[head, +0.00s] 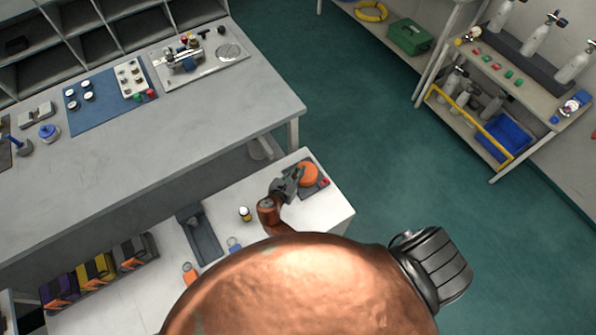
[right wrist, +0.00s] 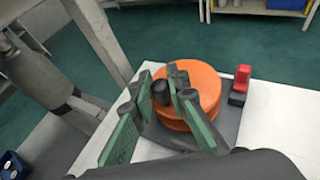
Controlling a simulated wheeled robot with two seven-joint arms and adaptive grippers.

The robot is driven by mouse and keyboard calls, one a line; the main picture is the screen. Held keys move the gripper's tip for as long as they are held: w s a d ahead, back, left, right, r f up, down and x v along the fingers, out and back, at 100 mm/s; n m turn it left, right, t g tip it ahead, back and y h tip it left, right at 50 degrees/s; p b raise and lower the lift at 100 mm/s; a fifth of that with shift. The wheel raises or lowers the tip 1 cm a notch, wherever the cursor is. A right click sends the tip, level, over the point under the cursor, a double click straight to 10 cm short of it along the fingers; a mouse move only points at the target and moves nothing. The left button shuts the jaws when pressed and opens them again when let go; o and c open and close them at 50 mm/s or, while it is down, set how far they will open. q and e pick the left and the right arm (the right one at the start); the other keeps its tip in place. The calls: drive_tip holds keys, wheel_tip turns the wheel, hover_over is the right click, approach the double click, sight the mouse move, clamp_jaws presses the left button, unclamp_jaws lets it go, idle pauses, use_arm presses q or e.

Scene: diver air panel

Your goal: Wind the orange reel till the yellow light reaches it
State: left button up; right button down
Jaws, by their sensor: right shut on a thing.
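The orange reel (head: 309,173) sits on a dark base at the right end of the white bench. In the right wrist view the reel (right wrist: 205,88) is a thick orange drum with a black knob (right wrist: 162,92) on top, near its edge. My right gripper (head: 294,177) is at the reel's left side. Its green-padded fingers (right wrist: 162,100) are shut on the black knob, one on each side. A red block (right wrist: 240,82) stands on the base beside the reel. I cannot make out a lit yellow light in either view. My left gripper is not in view.
A grey workbench (head: 150,165) stands behind. Green floor is clear to the right.

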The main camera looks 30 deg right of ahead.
drive_tip(key=shift+w, duration=0.1)
idle(0.4)
drive_tip(key=c, duration=1.9)
unclamp_jaws()
drive_tip(key=shift+g, duration=0.3)
drive_tip(key=shift+t, duration=0.4)
